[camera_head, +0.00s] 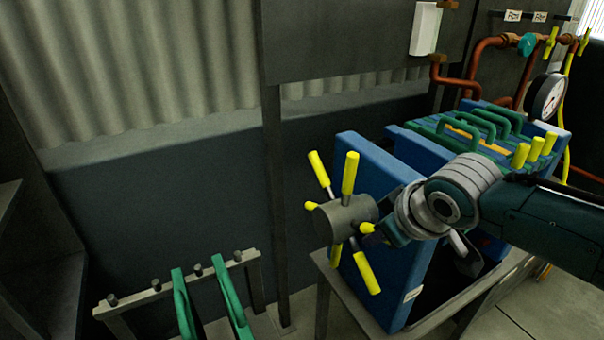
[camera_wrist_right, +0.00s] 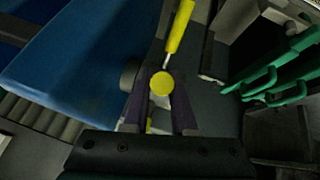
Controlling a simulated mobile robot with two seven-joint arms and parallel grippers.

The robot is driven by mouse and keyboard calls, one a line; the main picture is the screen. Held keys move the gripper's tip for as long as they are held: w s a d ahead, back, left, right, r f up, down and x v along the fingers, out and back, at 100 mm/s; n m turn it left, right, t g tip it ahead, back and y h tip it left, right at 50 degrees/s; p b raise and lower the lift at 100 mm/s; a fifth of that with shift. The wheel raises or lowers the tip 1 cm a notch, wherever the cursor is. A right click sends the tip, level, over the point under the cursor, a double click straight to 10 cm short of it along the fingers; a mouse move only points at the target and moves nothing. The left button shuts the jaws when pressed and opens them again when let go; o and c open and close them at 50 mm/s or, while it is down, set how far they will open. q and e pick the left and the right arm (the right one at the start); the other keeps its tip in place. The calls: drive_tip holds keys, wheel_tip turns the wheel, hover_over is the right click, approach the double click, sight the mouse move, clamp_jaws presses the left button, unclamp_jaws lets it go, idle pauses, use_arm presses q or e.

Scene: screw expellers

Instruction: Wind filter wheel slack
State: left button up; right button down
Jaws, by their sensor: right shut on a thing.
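The filter wheel has a grey hub (camera_head: 343,221) and several yellow-handled spokes. It stands in front of the blue end plate (camera_head: 388,160) of the filter press. My right gripper (camera_head: 374,232) is at the right side of the wheel, with its fingers partly hidden by the wrist. In the right wrist view the dark fingers (camera_wrist_right: 163,100) are shut on a yellow handle (camera_wrist_right: 162,83), seen end-on. Another yellow handle (camera_wrist_right: 181,26) points away beyond it. The blue plate (camera_wrist_right: 75,75) fills the left of that view. My left gripper is not in view.
Green-handled filter plates (camera_head: 460,130) sit behind the end plate. A pressure gauge (camera_head: 546,97) and copper pipes (camera_head: 487,50) are at the upper right. A grey rack (camera_head: 150,295) with green-handled plates (camera_head: 184,305) stands at the lower left. Free space lies left of the wheel.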

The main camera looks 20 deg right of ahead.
drive_tip(key=shift+w+r+g+p, duration=0.35)
drive_tip(key=shift+r+g+p, duration=0.15)
drive_tip(key=shift+r+g, duration=0.15)
drive_tip(key=shift+f, duration=0.1)
drive_tip(key=c, duration=0.7)
unclamp_jaws()
drive_tip(key=p+v, duration=0.3)
drive_tip(key=v, duration=0.7)
drive_tip(key=shift+w+a+p, duration=0.1)
drive_tip(key=shift+w+p, duration=0.05)
drive_tip(key=shift+p, duration=0.2)
